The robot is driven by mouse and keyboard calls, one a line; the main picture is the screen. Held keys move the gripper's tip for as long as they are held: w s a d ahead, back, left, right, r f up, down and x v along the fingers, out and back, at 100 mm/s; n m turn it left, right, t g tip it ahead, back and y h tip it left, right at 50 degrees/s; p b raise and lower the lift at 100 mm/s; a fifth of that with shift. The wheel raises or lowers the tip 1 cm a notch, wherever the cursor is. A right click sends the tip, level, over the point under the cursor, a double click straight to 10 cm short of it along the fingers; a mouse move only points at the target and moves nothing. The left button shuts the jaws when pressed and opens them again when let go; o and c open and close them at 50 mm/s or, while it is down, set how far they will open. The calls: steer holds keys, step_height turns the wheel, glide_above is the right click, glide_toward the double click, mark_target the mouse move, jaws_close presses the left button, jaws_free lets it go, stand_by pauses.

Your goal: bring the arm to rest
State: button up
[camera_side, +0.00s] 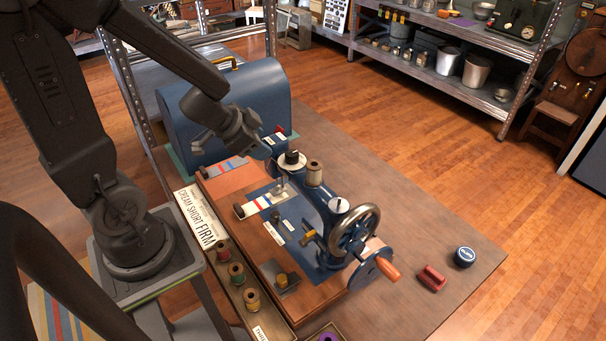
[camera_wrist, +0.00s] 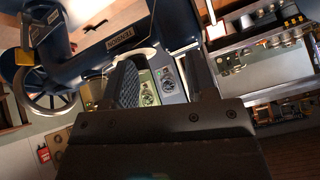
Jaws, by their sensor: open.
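My arm, dark grey, reaches from the left over the work table in the side view. My gripper (camera_side: 262,150) is above the table, close to the head end of a blue sewing machine (camera_side: 318,200); I cannot tell whether it touches it. In the wrist view my gripper (camera_wrist: 160,72) has its two fingers apart, with nothing seen held between them. The sewing machine (camera_wrist: 95,45) fills the upper left there, with its handwheel (camera_wrist: 45,88) and a tension label. The fingertips are hard to make out in the side view.
A blue rounded case (camera_side: 235,95) stands behind the gripper. Thread spools (camera_side: 237,272) sit in a tray at the front left. The table's (camera_side: 420,215) right part is mostly clear.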

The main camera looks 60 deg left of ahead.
step_height(320, 180, up, 10)
steer(key=s+d+f+n+y, duration=0.1)
steer(key=s+n+y, duration=0.1)
steer(key=n+y, duration=0.25)
steer(key=s+d+r+g+h, duration=0.1)
steer(key=s+d+r+h, duration=0.1)
steer(key=s+d, duration=0.2)
steer(key=s+d+r+m+g+h, duration=0.1)
steer(key=s+d+r+h, duration=0.1)
steer(key=d, duration=0.5)
steer(key=shift+s+d+r+h, duration=0.2)
steer(key=shift+s+r+h, duration=0.25)
steer(key=shift+s, duration=0.45)
